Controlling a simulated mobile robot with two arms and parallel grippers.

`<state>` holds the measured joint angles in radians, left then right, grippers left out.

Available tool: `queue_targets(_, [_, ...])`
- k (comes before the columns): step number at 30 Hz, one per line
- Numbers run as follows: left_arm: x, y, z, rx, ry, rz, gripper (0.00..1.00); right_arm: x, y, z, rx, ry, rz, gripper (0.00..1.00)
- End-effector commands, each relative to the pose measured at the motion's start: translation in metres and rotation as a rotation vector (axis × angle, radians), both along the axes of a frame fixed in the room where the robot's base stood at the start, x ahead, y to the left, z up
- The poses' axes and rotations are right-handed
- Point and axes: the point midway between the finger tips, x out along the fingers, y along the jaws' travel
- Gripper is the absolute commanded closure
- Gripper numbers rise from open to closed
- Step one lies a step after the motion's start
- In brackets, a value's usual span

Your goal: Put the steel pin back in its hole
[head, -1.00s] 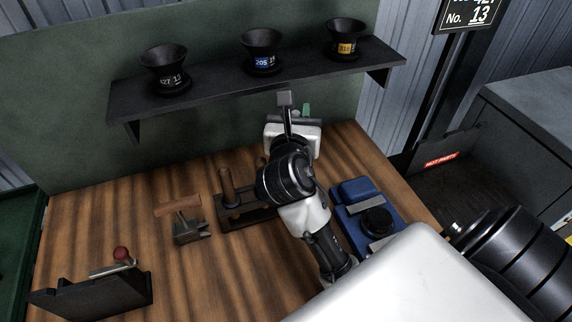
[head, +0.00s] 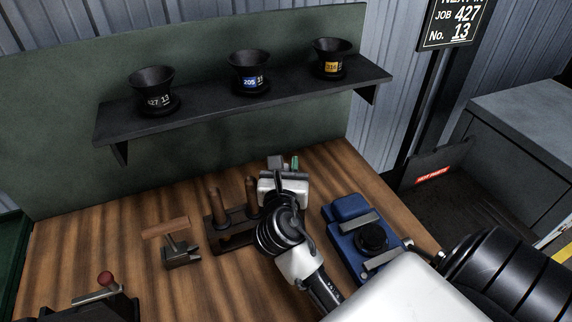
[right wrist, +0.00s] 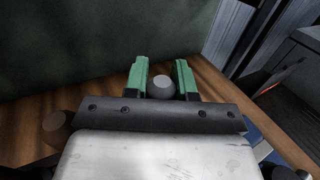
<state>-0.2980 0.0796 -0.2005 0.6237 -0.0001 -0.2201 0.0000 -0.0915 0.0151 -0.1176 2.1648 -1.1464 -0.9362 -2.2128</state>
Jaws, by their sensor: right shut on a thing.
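My right gripper (head: 284,165) is over the back of the wooden bench, behind the tool rack. In the right wrist view its two green fingers (right wrist: 161,80) are shut on a grey round-ended piece (right wrist: 162,87), which looks like the steel pin seen end-on. In the head view a small grey block (head: 275,162) shows beside the green finger; I cannot tell if it is the same piece. The pin's lower end is hidden by the gripper. I cannot make out its hole. My left gripper is not in view.
A rack (head: 232,233) with brown handles stands just left of the gripper. A blue device (head: 345,235) is to the right. A wooden-handled tool (head: 180,255) and a black block (head: 100,308) with a red knob lie left. A shelf (head: 205,108) with black cups hangs behind.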

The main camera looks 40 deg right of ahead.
Motion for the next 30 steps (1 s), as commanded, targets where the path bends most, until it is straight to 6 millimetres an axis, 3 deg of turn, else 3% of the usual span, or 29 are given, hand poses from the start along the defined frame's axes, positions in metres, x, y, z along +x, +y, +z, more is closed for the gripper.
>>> queue_targets(5, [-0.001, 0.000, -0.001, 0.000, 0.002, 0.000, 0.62, 0.000, 0.000, -0.006, -0.001, 0.001, 0.000, 0.98])
queue_targets(6, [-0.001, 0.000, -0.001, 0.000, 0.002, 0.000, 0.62, 0.000, 0.000, -0.007, -0.001, 0.001, 0.000, 0.73])
queue_targets(11, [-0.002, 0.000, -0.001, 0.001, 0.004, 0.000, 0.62, 0.000, 0.000, -0.006, -0.001, 0.001, 0.000, 0.49])
queue_targets(19, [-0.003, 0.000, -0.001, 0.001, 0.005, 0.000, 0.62, 0.000, 0.000, -0.005, 0.000, 0.000, 0.000, 0.49])
queue_targets(23, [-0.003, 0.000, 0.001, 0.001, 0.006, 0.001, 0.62, 0.000, 0.000, 0.005, 0.001, -0.003, 0.000, 0.49])
queue_targets(30, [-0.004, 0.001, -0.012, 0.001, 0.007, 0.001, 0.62, -0.038, 0.032, -0.001, 0.003, 0.003, 0.002, 0.49])
